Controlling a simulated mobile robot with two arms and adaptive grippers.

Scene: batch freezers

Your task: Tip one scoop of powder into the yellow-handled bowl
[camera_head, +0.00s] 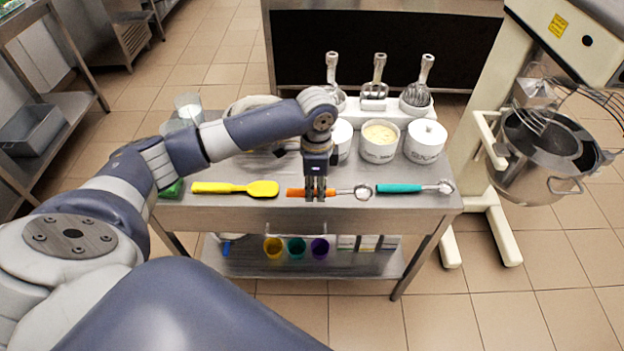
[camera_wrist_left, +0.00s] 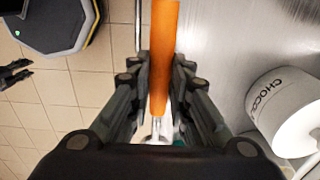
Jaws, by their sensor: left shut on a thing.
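My left gripper (camera_head: 317,190) is shut on the orange handle (camera_head: 296,192) of a scoop with a metal head (camera_head: 362,192), at the table's front edge. In the left wrist view the orange handle (camera_wrist_left: 163,60) lies between the two fingers (camera_wrist_left: 160,95). An open white tub of pale powder (camera_head: 380,134) stands behind, right of the gripper. A bowl rim (camera_head: 250,103) shows partly behind my arm; its handle colour cannot be told. A dark claw, seemingly my right gripper (camera_wrist_left: 14,75), shows at the left wrist view's left edge; its opening is unclear.
A yellow spatula (camera_head: 236,188) and a teal-handled scoop (camera_head: 413,188) lie along the front edge. A lidded tub (camera_head: 425,140) and a tub lettered CHOCO (camera_wrist_left: 290,110) stand behind. Whisks (camera_head: 418,85) stand at the back. A mixer bowl (camera_head: 540,160) is at right. Coloured cups (camera_head: 297,248) stand below.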

